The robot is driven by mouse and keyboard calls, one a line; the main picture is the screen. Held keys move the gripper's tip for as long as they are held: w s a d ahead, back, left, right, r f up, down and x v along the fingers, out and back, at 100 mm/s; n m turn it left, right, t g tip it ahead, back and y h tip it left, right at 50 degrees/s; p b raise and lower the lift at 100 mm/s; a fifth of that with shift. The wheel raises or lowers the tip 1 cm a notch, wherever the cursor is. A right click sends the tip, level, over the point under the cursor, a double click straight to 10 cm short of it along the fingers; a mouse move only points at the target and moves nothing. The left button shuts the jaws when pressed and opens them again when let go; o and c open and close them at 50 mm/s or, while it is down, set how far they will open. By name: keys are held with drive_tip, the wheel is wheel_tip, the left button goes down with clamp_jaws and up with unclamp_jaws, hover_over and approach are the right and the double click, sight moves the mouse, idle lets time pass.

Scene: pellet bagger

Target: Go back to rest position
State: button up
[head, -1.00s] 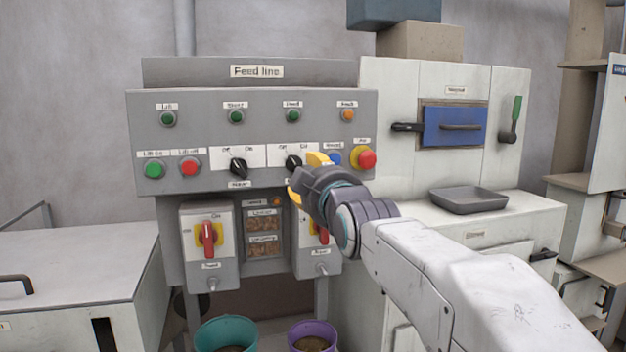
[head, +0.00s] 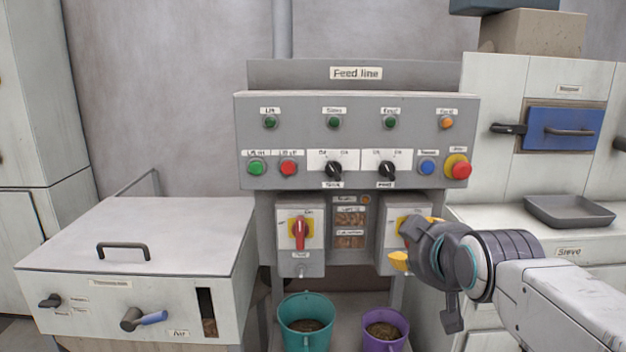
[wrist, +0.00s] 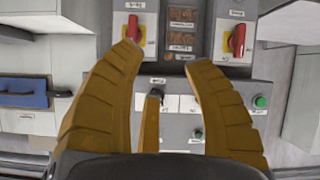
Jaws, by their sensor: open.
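My gripper (head: 418,245) is in front of the right switch box under the feed line panel (head: 357,140) in the head view. It partly covers that box's red handle. I cannot tell exactly how far the fingers are from the panel.
A teal bucket (head: 306,312) and a purple bucket (head: 384,330) stand below the panel. A grey tray (head: 570,212) lies on the right cabinet. A white lidded unit (head: 135,235) stands at the left. A red stop button (head: 460,169) sits at the panel's right end.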

drive_tip(key=s+f+m+g+p, duration=0.1)
drive_tip(key=s+g+p, duration=0.3)
drive_tip(key=s, duration=0.7)
drive_tip(key=s+f+m+g+p, duration=0.2)
drive_tip(key=s+f+g+p, duration=0.2)
drive_tip(key=s+p, duration=0.4)
drive_tip(key=s, duration=0.4)
drive_tip(key=shift+a+m+g, duration=0.15)
drive_tip(key=shift+m+g, duration=0.15)
